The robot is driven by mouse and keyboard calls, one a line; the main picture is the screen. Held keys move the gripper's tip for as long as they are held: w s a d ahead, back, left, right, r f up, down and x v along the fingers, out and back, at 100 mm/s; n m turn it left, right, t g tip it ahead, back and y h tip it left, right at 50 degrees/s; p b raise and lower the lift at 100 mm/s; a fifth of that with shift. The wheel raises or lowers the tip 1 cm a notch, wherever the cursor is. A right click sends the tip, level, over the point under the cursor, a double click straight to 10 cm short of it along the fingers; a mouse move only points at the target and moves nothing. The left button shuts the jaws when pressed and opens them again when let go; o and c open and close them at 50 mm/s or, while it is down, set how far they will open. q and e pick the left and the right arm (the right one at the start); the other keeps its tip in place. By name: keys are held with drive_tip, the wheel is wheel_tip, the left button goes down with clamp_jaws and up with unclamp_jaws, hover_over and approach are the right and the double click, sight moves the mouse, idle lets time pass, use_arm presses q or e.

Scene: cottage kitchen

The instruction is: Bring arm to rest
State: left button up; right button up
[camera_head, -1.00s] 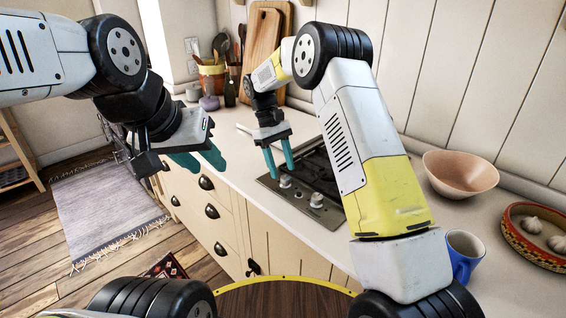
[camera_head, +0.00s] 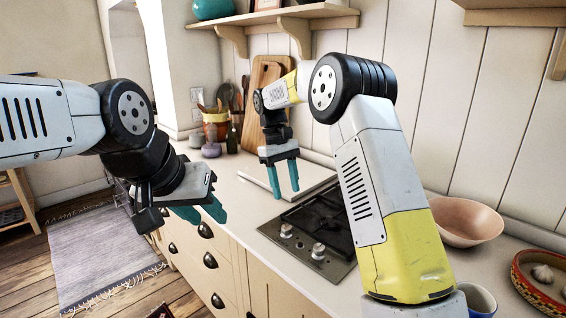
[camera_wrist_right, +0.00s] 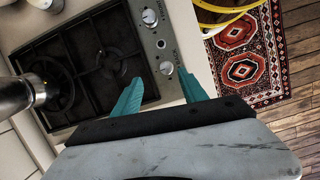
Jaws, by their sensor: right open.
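My right gripper (camera_head: 286,193) has teal fingers pointing down, apart, with nothing between them. In the head view it hangs in front of a flat white board, at the far left end of the black gas hob (camera_head: 318,232). In the right wrist view the two fingers of the right gripper (camera_wrist_right: 160,90) are spread, with the hob (camera_wrist_right: 85,60) and its knobs beyond them. My left gripper (camera_head: 205,215) is in front of the drawer fronts, over the floor side of the counter. Its teal fingers look apart and empty.
The pale counter (camera_head: 235,200) carries a utensil pot (camera_head: 215,122), wooden cutting boards (camera_head: 268,75), a pinkish bowl (camera_head: 465,222), a blue mug (camera_head: 480,300) and a patterned dish (camera_head: 540,280). A wooden shelf (camera_head: 290,14) is above. A grey rug (camera_head: 100,255) lies on the floor.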

drive_tip(key=s+d+r+m+t+y, duration=0.3)
drive_tip(key=s+d+r+t, duration=0.1)
drive_tip(key=s+d+r, duration=0.75)
drive_tip(key=s+d+f+m+t, duration=0.1)
drive_tip(key=s+m+t, duration=0.1)
drive_tip(key=s, duration=0.6)
drive_tip(key=s+d+f+m+t+y, duration=0.1)
drive_tip(key=s+m+t, duration=0.1)
drive_tip(key=s, duration=0.6)
drive_tip(key=shift+s+d+t, duration=0.15)
drive_tip(key=shift+d+t, duration=0.15)
drive_tip(key=shift+t, duration=0.1)
